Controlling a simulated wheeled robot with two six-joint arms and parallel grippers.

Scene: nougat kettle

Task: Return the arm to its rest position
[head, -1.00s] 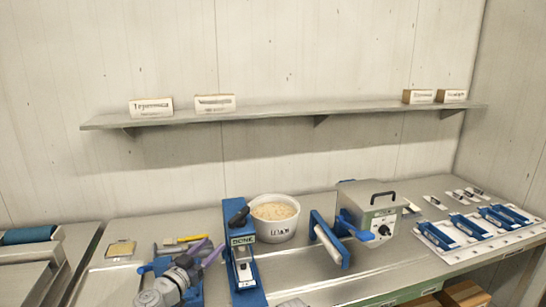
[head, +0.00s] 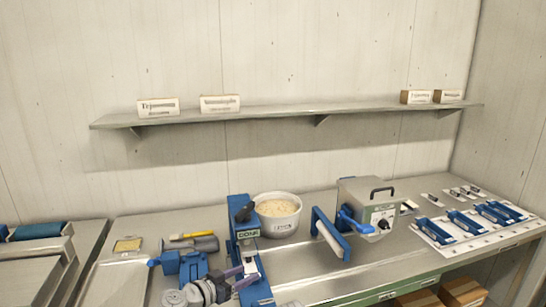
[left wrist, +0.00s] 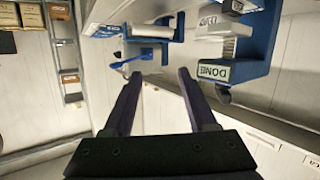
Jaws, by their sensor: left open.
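My left gripper (head: 243,277) is low in the head view, in front of the blue stand marked DONE (head: 248,234). Its dark purple fingers point right, close to the stand's lower part; I cannot tell whether they touch it. In the left wrist view the gripper (left wrist: 158,82) has its fingers spread, with nothing between them. That view is turned over, and the DONE stand (left wrist: 213,72) shows at its upper right. My right gripper is in neither view.
A white tub of pale grains (head: 277,226) stands behind the stand. A blue roller frame (head: 331,236) and a metal box with a handle (head: 366,204) stand to the right. A white tray with blue pieces (head: 440,238) lies farther right. A shelf (head: 290,112) runs above.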

